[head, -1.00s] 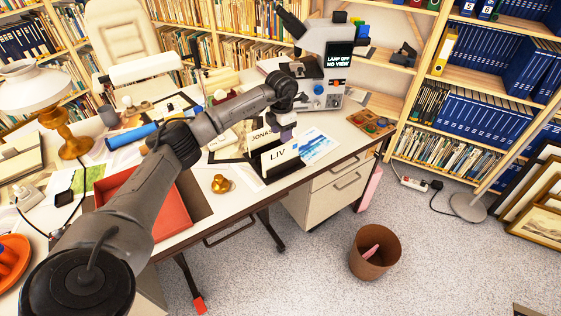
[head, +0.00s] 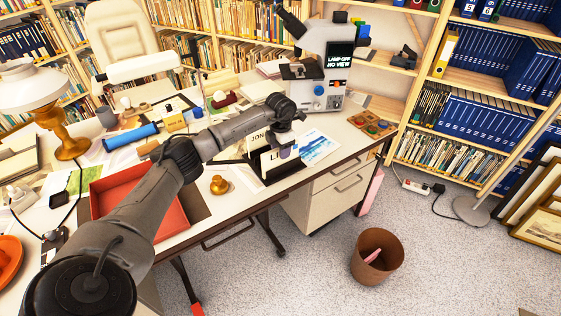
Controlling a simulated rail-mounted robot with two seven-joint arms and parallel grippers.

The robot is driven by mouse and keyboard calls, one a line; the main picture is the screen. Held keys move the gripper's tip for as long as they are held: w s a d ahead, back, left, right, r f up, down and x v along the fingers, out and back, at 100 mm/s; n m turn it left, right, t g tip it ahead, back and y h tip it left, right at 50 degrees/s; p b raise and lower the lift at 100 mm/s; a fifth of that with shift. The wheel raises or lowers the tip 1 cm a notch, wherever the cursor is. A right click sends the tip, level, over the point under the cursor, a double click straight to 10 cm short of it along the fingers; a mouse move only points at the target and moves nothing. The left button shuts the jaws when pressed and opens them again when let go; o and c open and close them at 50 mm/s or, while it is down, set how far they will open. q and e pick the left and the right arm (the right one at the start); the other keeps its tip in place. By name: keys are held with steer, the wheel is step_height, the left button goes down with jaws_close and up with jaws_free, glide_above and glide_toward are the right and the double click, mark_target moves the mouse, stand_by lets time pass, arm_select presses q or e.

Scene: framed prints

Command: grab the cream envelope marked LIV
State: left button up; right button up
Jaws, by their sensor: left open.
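The cream envelope marked LIV (head: 271,161) stands upright in a dark holder (head: 268,180) near the desk's front edge. Its lettering is partly covered by my gripper. A second envelope, reading JONAS in part (head: 258,138), stands behind it. My left gripper (head: 287,147) points down over the upper right part of the LIV envelope. It is open. Whether the fingers straddle the envelope or touch it is too small to tell. My right gripper does not show.
A brass bell-like object (head: 220,185) and a red tray (head: 172,216) lie left of the holder. The microscope (head: 327,65) stands behind. The floor in front holds a bin (head: 377,258).

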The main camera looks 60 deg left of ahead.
arm_select(q)
jaws_close()
stand_by(0.3)
steer(key=shift+r, duration=0.1)
